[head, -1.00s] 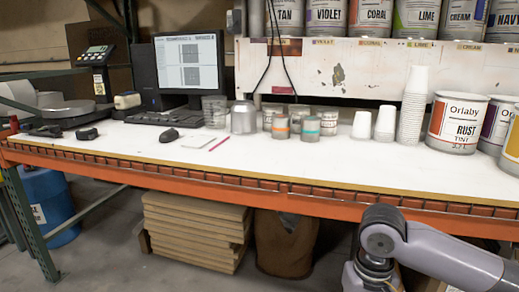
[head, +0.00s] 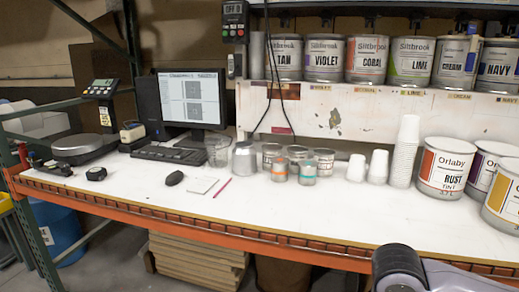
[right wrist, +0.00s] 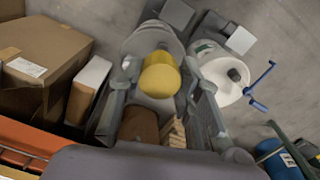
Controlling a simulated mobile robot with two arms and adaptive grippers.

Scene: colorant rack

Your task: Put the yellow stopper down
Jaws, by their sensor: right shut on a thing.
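The yellow stopper (right wrist: 160,76) shows in the right wrist view, between the two fingers of my right gripper (right wrist: 160,86). The gripper is shut on it and holds it up, with the floor and floor-level items behind it. In the head view only a grey part of my right arm shows at the lower right. The right gripper and the stopper are out of that view. My left gripper is in neither view.
The white bench top (head: 120,200) has free room at the front left and middle. Small cans and cups (head: 404,150) stand at the back, with large tint cans (head: 446,170) at the right. Cardboard boxes (right wrist: 38,60) and a white container (right wrist: 222,75) show in the wrist view.

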